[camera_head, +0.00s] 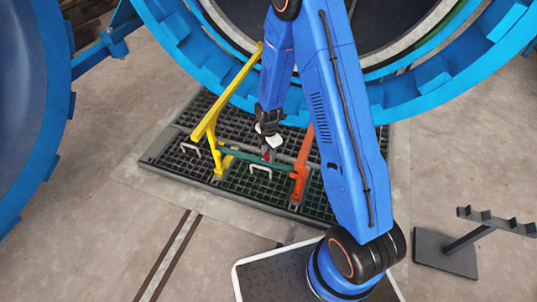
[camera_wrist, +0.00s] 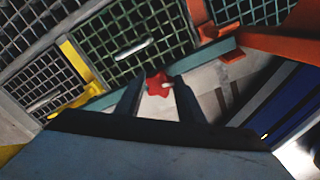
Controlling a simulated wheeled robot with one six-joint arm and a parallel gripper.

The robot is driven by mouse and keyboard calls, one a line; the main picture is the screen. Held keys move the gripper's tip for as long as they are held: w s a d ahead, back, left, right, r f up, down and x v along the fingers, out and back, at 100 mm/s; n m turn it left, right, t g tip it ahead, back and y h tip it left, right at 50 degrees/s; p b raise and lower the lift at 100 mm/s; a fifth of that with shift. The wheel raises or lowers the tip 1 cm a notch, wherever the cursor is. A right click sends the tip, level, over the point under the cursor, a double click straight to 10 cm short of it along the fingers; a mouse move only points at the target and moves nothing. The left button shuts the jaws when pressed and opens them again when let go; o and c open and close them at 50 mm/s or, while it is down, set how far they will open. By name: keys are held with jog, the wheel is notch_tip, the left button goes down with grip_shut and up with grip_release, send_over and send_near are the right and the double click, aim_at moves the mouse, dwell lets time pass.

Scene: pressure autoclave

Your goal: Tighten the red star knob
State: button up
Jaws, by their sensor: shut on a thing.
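The red star knob (camera_wrist: 158,86) shows in the wrist view between the two dark fingers of my gripper (camera_wrist: 159,80). My gripper is shut on it. A pale stem shows at the knob's right side. In the head view, the knob (camera_head: 266,156) is a small red spot just below my gripper (camera_head: 266,147), by the teal bar (camera_head: 240,157). The bar runs between a yellow frame (camera_head: 208,125) and an orange-red bracket (camera_head: 301,168). The fingers partly hide the knob's sides, and I cannot tell how tight it is.
Dark floor grating (camera_head: 240,183) with pale handles lies beneath the bar. The large blue autoclave ring (camera_head: 395,98) rises behind, and a blue round door (camera_head: 25,100) stands at the left. A dark stand (camera_head: 447,252) is at the lower right. The floor at the left is clear.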

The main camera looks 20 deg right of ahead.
jog(key=m, duration=0.4)
jog(key=shift+s, duration=0.1)
jog(key=m, duration=0.4)
jog(key=shift+m, duration=0.4)
jog(key=m, duration=0.4)
jog(key=shift+s+m, duration=0.15)
jog(key=shift+m, duration=0.15)
jog(key=m, duration=0.3)
jog(key=shift+a+m, duration=0.15)
jog(key=shift+m, duration=0.15)
jog(key=m, duration=0.3)
jog(key=shift+m, duration=0.3)
jog(key=m, duration=0.4)
jog(key=shift+a+m, duration=0.15)
jog(key=shift+m, duration=0.15)
jog(key=m, duration=0.3)
jog(key=shift+m, duration=0.3)
jog(key=shift+a+m, duration=0.1)
jog(key=shift+m, duration=1.7)
